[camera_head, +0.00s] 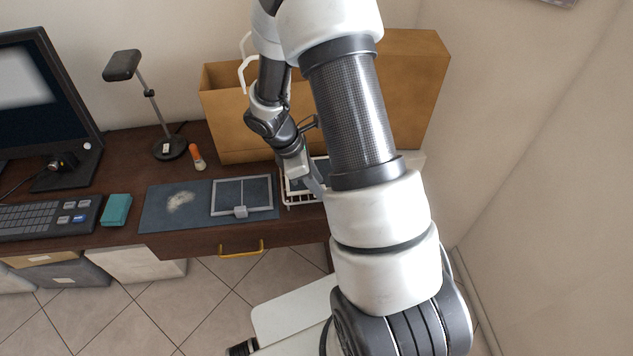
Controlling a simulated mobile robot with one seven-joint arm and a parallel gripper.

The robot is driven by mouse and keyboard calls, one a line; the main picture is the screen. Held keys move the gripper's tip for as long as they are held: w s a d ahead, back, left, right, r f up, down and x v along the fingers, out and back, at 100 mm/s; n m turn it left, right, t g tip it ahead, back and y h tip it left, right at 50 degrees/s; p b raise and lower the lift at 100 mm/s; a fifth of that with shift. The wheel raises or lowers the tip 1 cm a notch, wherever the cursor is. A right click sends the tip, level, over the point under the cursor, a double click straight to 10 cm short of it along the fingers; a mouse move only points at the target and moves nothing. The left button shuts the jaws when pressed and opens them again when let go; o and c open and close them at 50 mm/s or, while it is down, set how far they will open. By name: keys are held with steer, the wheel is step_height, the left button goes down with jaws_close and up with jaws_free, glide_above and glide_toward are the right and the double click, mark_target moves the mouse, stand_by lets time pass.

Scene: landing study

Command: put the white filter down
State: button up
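My gripper (311,178) points down over a small white wire basket (302,203) at the right end of the desk. My arm covers much of this spot. A flat, pale-framed panel (296,187) shows beside the fingers at the basket; I cannot tell whether it is the white filter, or whether the fingers hold it. Another flat panel with a whitish frame, a middle bar and a grey tab (240,211) lies on the blue-grey mat (160,218), left of the basket and apart from my gripper. The fingertips are too small and hidden to read.
A large brown paper bag (228,125) stands behind the basket. An orange-and-white bottle (197,157), a desk lamp (168,148), a teal box (116,210), a keyboard (40,219) and a monitor (75,118) stand to the left. The mat's left part holds only a pale smudge.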

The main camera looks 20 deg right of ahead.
steer(key=a+r+m+t+p, duration=0.1)
steer(key=a+r, duration=0.1)
steer(key=r, duration=0.7)
steer(key=a+r+m+p, duration=0.1)
steer(key=a+r+m, duration=0.15)
steer(key=r, duration=0.65)
steer(key=s+a+r+m+t+y, duration=0.2)
steer(key=s+r+m+t, duration=0.1)
steer(key=s+r+m, duration=0.2)
steer(key=s+a+r+m+t+y, duration=0.2)
steer(key=s+r+m, duration=0.4)
steer(key=s+r, duration=0.4)
steer(key=shift+a+r+t, duration=0.3)
steer(key=shift+r+t, duration=0.05)
steer(key=shift+t, duration=0.15)
steer(key=shift+f+g, duration=1.1)
steer(key=shift+f, duration=1.35)
steer(key=shift+s+r+t, duration=0.1)
steer(key=shift+r+t, duration=0.9)
steer(key=shift+r, duration=1.3)
